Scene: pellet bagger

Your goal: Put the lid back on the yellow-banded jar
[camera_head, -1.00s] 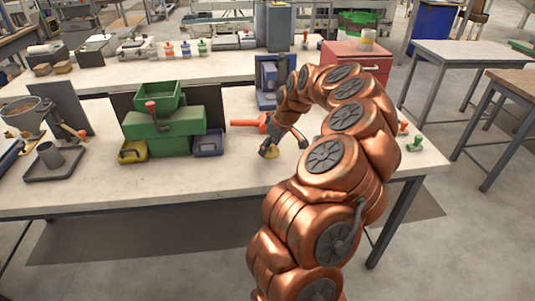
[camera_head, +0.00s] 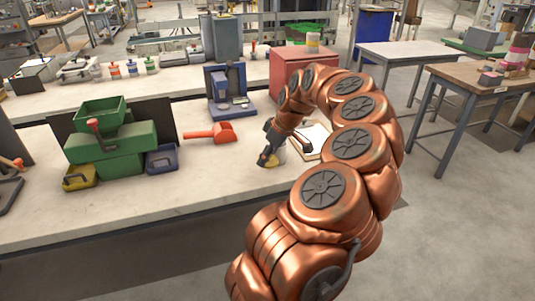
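My gripper (camera_head: 265,156) points down near the front middle of the pale workbench (camera_head: 222,170). A small yellow thing (camera_head: 272,161) shows right at its fingers. It is too small and too covered to tell whether it is the lid or the yellow-banded jar, or whether the fingers are closed on it.
A red scoop (camera_head: 211,133) lies left of my gripper. A blue-grey machine (camera_head: 228,92) stands behind it. A green hopper unit (camera_head: 110,145) with yellow and blue bins is at left. A pale board (camera_head: 312,137) lies just right of the gripper.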

